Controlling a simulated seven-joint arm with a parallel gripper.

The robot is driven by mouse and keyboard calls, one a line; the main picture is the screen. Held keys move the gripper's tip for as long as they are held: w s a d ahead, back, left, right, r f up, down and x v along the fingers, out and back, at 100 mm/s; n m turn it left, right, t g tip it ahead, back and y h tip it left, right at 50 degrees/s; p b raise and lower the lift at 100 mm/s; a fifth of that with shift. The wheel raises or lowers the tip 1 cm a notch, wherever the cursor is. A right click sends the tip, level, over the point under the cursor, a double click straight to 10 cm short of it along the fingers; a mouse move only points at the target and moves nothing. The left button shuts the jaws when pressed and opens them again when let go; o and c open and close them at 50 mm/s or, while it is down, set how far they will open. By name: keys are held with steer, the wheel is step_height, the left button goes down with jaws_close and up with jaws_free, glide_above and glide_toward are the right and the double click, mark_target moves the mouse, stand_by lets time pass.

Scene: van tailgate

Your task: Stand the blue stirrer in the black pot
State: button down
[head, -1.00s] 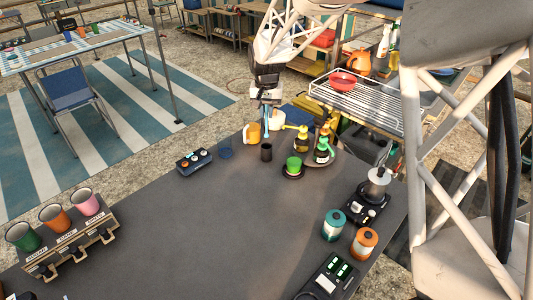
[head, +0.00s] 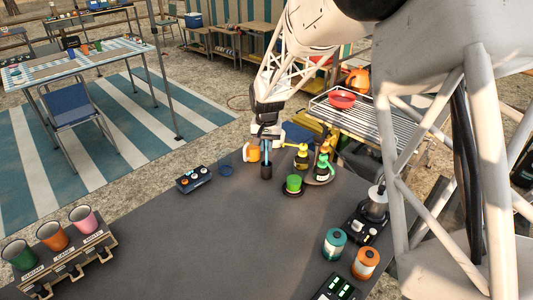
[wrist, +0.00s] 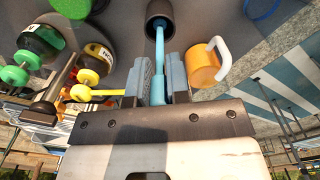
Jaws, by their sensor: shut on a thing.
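My gripper (head: 267,137) is shut on the blue stirrer (wrist: 159,48) and holds it pointing down over the black pot (head: 266,172). In the wrist view the stirrer runs from between my fingers to the mouth of the black pot (wrist: 158,9). Its far end overlaps the pot's opening there. In the head view the stirrer (head: 267,154) is just above or inside the pot's rim; I cannot tell how deep. The pot stands upright on the dark table.
An orange mug (head: 253,154) stands close behind the pot, left of the stirrer. Yellow-topped (head: 302,158) and green-topped (head: 322,171) bottles stand to the right. A green-topped item (head: 293,184) and a blue cup (head: 226,169) are nearby. The table's middle (head: 220,235) is clear.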

mark_target(266, 165)
steer(key=shift+f, duration=1.75)
steer(key=shift+f, duration=0.2)
steer(key=c, duration=1.1)
jaws_free()
steer(key=shift+r, duration=0.2)
step_height(266, 165, up, 12)
steer(key=shift+f, duration=0.1)
